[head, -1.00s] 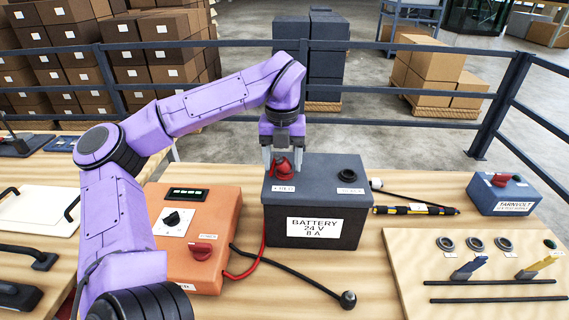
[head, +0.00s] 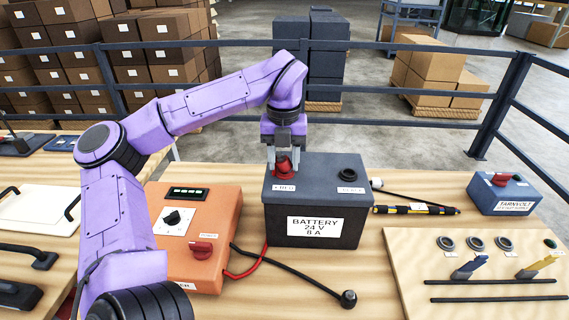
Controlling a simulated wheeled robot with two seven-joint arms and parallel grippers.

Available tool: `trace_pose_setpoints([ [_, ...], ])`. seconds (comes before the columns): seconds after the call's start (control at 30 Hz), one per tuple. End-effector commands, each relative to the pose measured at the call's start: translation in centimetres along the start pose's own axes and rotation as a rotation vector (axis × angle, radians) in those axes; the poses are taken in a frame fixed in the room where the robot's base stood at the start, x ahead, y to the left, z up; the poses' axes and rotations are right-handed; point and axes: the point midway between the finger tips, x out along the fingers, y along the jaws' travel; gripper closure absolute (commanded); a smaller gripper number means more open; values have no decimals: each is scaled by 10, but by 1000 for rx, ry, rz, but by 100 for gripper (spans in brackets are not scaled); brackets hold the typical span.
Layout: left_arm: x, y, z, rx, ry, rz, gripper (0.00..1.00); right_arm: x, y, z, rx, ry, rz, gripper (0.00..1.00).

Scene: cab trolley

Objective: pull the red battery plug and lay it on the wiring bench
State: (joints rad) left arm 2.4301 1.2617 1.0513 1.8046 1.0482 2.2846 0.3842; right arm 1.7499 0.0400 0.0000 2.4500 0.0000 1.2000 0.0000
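The red battery plug (head: 284,167) sits on the left of the top of the dark grey battery (head: 316,215), labelled 24 V 8 A. A red cable runs from behind the battery to the orange charger box (head: 197,235). My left gripper (head: 284,160) points down over the plug, with its fingers at either side of it. Whether the fingers press on the plug is too small to tell. The wooden wiring bench (head: 370,290) lies under the battery and charger. My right gripper is not in view.
A black plug (head: 348,299) on a black cable lies on the bench in front of the battery. A yellow-black tester pen (head: 415,209) lies right of the battery. A switch panel (head: 480,270) and a blue-grey box (head: 504,194) stand at the right. A railing (head: 400,125) runs behind.

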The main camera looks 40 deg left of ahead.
Motion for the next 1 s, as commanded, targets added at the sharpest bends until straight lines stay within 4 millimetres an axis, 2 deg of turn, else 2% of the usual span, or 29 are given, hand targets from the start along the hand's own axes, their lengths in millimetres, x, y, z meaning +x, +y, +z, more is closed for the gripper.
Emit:
trace_pose_setpoints([
  [1.0, -38, 0, 0, 1, -1, -1, 100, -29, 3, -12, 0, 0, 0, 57],
])
